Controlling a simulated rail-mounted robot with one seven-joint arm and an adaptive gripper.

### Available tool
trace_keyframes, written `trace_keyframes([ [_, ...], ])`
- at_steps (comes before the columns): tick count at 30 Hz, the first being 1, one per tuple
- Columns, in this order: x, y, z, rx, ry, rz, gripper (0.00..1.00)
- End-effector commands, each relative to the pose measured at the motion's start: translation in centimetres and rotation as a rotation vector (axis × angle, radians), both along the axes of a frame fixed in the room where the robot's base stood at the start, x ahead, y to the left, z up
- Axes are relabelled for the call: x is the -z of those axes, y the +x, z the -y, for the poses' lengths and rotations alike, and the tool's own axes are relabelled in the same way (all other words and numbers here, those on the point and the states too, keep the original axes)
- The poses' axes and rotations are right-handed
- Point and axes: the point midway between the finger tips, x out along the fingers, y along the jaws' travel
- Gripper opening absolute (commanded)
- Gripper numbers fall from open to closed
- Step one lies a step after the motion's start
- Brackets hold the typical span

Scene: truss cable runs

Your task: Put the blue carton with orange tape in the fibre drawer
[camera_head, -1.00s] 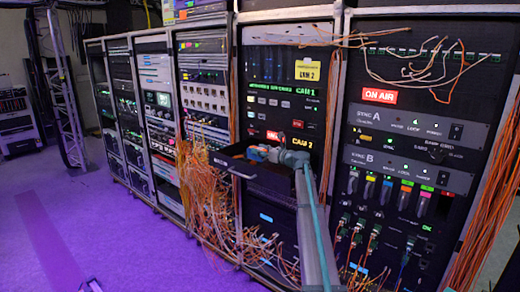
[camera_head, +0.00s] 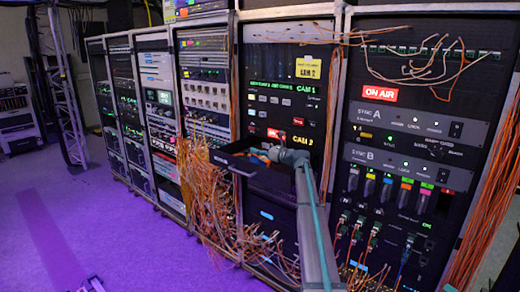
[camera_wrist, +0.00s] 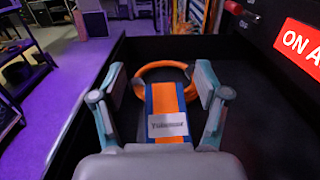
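The blue carton with an orange tape band and a silver label (camera_wrist: 166,105) shows in the wrist view, inside the dark drawer (camera_wrist: 245,105). My gripper (camera_wrist: 160,85) has one finger on each side of the carton, with a visible gap on both sides, so it is open. An orange cable coil (camera_wrist: 163,67) lies just beyond the carton. In the head view the pulled-out drawer (camera_head: 222,163) stands out of the middle rack, and my gripper (camera_head: 268,153) is down in it, partly hiding its contents. Whether the carton rests on the drawer floor is hard to tell.
Loose orange cables (camera_head: 205,195) hang beside the drawer's left side and below it. The right rack (camera_head: 400,150) with an ON AIR sign stands close to my arm. Purple-lit floor (camera_head: 90,220) is clear at the left.

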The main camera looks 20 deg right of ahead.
Motion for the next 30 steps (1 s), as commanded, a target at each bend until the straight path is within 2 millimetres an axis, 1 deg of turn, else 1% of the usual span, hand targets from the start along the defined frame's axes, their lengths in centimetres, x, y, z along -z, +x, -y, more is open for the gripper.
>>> trace_keyframes([
  [1, 1.2, -0.2, 0.1, 0.002, 0.002, -0.009, 0.77],
  [7, 1.3, -0.2, 0.2, 0.002, 0.002, -0.010, 0.77],
  [11, 1.0, -0.3, 0.2, 0.003, 0.002, -0.010, 0.77],
  [15, -0.2, -0.3, 0.3, 0.003, 0.001, -0.009, 0.77],
  [16, 0.2, -0.8, 0.5, 0.005, 0.001, -0.009, 0.77],
  [24, -0.2, -4.7, 2.4, 0.004, 0.000, -0.006, 0.77],
  [27, -0.3, -5.9, 3.0, 0.002, 0.001, -0.005, 0.77],
  [30, -0.4, -6.6, 3.4, 0.003, 0.001, -0.005, 0.77],
])
